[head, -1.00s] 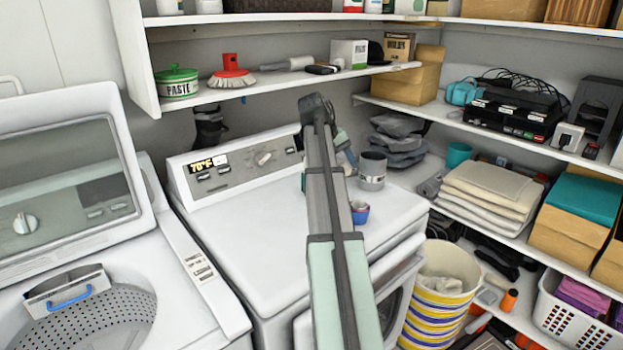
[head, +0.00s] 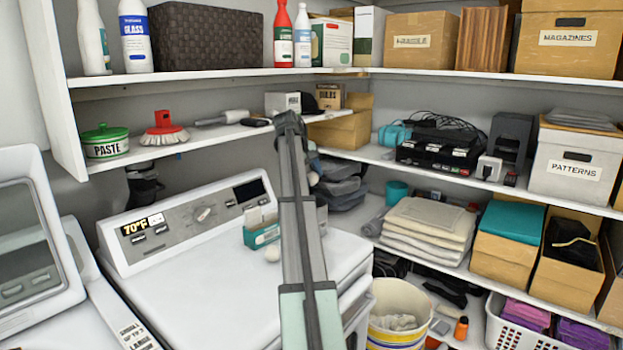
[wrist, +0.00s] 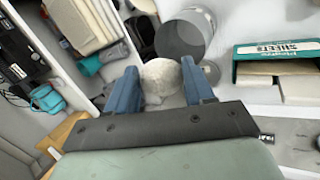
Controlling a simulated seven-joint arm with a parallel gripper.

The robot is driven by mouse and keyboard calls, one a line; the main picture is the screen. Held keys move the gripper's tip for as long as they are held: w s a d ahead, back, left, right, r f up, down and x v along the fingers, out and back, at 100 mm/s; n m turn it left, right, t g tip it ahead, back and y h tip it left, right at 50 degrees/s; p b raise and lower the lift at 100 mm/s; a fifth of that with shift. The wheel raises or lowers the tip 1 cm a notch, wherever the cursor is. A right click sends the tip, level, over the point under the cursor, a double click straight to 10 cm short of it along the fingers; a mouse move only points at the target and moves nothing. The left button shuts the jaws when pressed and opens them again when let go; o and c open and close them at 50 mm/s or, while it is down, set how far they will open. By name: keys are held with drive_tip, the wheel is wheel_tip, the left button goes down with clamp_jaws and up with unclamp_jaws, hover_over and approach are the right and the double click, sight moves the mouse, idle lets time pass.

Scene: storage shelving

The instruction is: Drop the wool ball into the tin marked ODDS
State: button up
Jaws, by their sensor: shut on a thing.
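In the wrist view my gripper (wrist: 160,88) is shut on a cream-white wool ball (wrist: 160,82), held between its two blue fingers. In the head view my arm hides this held ball. A grey cylindrical tin (wrist: 182,38) is just beyond the ball in the wrist view, apart from the fingers as far as I can tell. The arm hides most of the tin in the head view. I can read no ODDS mark on it.
The teal sheets box (head: 262,232) stands left of my arm and also shows in the wrist view (wrist: 240,70). Folded towels (head: 428,225) and a teal cup (head: 396,191) sit on the right shelf. The dryer top (head: 205,285) is clear at the left.

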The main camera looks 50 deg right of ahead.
drive_tip(key=shift+f, duration=0.1)
drive_tip(key=shift+f, duration=2.9)
drive_tip(key=o, duration=1.1)
drive_tip(key=shift+r, duration=0.1)
drive_tip(key=v, duration=1.3)
drive_tip(key=shift+a+r, duration=0.2)
drive_tip(key=shift+r, duration=0.15)
drive_tip(key=shift+a+f, duration=0.1)
